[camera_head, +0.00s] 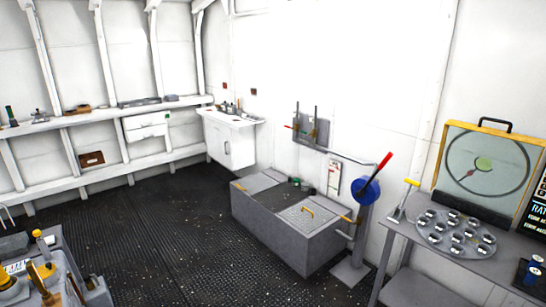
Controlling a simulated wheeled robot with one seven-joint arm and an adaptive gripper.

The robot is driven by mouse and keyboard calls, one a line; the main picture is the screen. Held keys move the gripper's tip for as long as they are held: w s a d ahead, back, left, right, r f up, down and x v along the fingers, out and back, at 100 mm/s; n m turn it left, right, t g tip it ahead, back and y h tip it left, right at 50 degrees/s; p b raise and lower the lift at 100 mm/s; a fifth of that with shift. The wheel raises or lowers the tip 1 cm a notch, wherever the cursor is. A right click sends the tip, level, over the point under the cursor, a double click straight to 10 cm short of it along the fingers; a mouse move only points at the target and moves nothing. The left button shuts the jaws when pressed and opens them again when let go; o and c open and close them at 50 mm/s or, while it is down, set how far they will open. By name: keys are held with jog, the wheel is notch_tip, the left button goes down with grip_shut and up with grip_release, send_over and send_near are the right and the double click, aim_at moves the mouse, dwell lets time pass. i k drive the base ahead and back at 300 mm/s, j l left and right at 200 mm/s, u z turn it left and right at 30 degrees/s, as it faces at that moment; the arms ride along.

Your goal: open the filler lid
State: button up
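A low grey box (285,245) stands on the dark deck near the back wall. On the right part of its top lies a flat, light grey panel (300,223) with a yellow handle (308,211). This looks like the filler lid, and it lies flat, shut. A plainer flat panel (258,182) covers the left end of the box top. Small dark and green items (296,183) sit between the two panels. My gripper is not in view.
A post with a blue wheel (365,191) and red lever (377,172) stands beside the box. A grey table (405,228) is at right, a cluttered unit (45,275) at lower left. The dark floor (165,235) left of the box is clear.

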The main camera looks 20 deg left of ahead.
aim_at(46, 271)
jog(key=i+j+u, duration=0.25)
jog(key=i+u, duration=0.25)
jog(key=i+j+u, duration=0.1)
jog(key=i+u, duration=0.4)
jog(key=i+l+u, duration=0.15)
jog(key=i+u, duration=0.6)
jog(key=i, duration=0.25)
jog(key=i+u, duration=0.3)
jog(key=i, duration=0.25)
jog(key=i+l+u, duration=0.15)
jog(key=i+u, duration=0.15)
jog(key=i, duration=0.2)
jog(key=i+l+u, duration=0.3)
jog(key=i, duration=0.2)
jog(key=i+u, duration=0.65)
jog(key=i, duration=0.2)
